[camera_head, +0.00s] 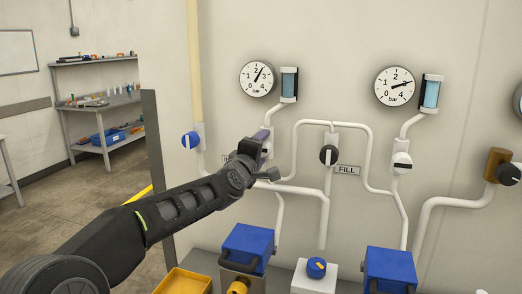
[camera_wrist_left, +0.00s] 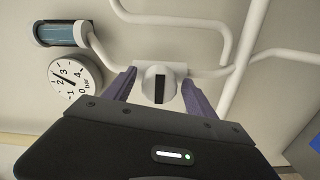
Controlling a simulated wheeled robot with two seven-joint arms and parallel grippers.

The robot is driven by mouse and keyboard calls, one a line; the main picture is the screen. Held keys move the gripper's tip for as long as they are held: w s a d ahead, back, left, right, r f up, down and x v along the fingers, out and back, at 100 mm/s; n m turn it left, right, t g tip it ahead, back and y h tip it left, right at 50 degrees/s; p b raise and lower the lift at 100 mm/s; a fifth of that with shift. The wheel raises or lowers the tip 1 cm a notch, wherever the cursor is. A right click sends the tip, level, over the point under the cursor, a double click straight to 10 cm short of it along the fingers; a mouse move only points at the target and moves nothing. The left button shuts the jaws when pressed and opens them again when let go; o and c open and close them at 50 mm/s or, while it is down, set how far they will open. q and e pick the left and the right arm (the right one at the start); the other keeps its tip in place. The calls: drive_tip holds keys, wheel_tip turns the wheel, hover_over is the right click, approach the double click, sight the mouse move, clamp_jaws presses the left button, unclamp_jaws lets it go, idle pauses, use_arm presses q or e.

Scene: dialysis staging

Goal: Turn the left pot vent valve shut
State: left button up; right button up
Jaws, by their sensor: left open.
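The left pot vent valve has a round white knob with a black bar (camera_wrist_left: 159,88), seen in the left wrist view. The bar stands upright in that picture. My left gripper (camera_wrist_left: 160,78) is open, with one purple finger on each side of the knob. I cannot tell whether the fingers touch it. In the head view my left gripper (camera_head: 267,152) is at the wall below the left gauge (camera_head: 257,78) and the blue-filled sight glass (camera_head: 289,83), and hides most of this valve. My right gripper is not in view.
A blue knob (camera_head: 190,140) is to the left. Blue boxes (camera_head: 247,243) and a yellow bin (camera_head: 184,283) stand below. A brown valve (camera_head: 497,162) is far right.

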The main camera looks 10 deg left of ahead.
use_arm(q)
drive_tip(key=s+b, duration=0.1)
drive_tip(key=s, duration=0.6)
drive_tip(key=shift+s+a+b, duration=0.25)
drive_tip(key=shift+s+b, duration=0.1)
drive_tip(key=shift+s, duration=0.05)
